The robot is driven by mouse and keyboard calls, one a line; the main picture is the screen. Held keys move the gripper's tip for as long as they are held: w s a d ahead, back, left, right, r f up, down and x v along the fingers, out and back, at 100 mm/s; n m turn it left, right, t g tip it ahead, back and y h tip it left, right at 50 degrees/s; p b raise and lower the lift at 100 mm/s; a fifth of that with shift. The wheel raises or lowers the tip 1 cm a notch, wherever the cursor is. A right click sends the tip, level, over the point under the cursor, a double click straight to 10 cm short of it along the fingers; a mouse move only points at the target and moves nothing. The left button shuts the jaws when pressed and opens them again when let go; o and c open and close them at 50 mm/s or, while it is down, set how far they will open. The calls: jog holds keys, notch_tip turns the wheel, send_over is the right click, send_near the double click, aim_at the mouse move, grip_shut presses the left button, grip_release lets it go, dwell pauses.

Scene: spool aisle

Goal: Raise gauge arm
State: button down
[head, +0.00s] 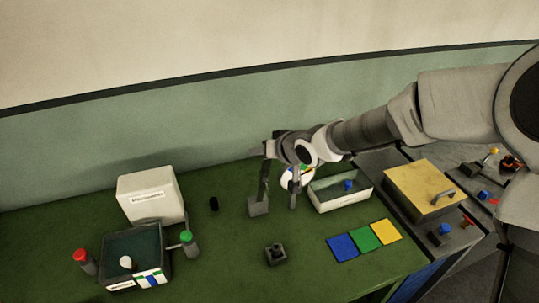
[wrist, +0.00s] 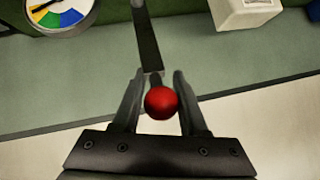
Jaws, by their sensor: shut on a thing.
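The gauge arm is a dark flat lever (wrist: 148,45) with a red ball knob (wrist: 161,102) at its end. In the head view the lever (head: 264,182) rises steeply from a grey base block (head: 258,207) on the green bench. My gripper (wrist: 159,100) is shut on the red knob, one finger at each side of it. In the head view my gripper (head: 264,149) is at the lever's top, and the knob cannot be made out there. The round gauge dial (wrist: 60,14) has coloured sectors and a dark needle; in the head view it (head: 291,182) is partly hidden by my arm.
A white box (head: 152,197) and a dark tray (head: 135,245) stand at left, with red-topped (head: 82,258) and green-topped (head: 188,243) posts. A pale open bin (head: 345,200) and coloured squares (head: 362,240) lie right. Green bench around the small black block (head: 275,254) is clear.

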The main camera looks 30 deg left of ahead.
jog(key=shift+w+a+f, duration=0.1)
jog(key=shift+w+a, duration=0.15)
jog(key=shift+a, duration=0.35)
jog(key=shift+d, duration=0.1)
jog(key=c, duration=0.9)
grip_release()
jog(key=o, duration=0.4)
jog(key=shift+w+f, duration=0.1)
jog(key=shift+w, duration=0.1)
jog(key=shift+d+r, duration=0.2)
jog(key=shift+r, duration=0.25)
jog(key=shift+p+v, duration=2.55)
jog(key=shift+v, duration=5.75)
